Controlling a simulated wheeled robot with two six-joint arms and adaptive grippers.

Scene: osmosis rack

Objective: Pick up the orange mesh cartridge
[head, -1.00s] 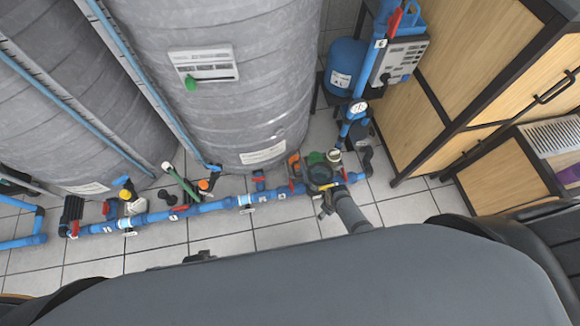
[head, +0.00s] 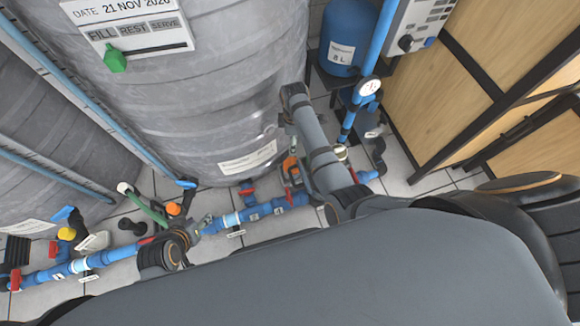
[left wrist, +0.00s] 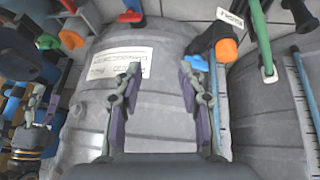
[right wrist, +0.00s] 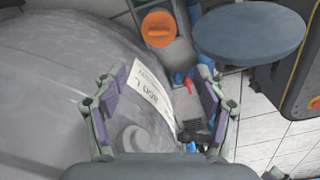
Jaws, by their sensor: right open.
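No mesh texture can be made out, so I cannot tell which orange part is the cartridge. An upright orange piece (head: 291,166) stands by the blue pipe, partly hidden by my right arm. A round orange cap (head: 174,209) sits farther left; the left wrist view shows an orange cap on a black body (left wrist: 227,50). The right wrist view shows an orange disc with a raised bar (right wrist: 158,28). My left gripper (head: 200,223) is open and empty above the pipe, its fingers (left wrist: 158,70) apart. My right gripper (right wrist: 155,82) is open and empty; its fingers are unclear in the head view.
A large grey tank (head: 215,85) stands behind the pipe. A blue pipe line (head: 255,212) with red valves runs low along the tiled floor. A blue vessel (head: 347,38) and wooden cabinet (head: 440,95) stand at the right.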

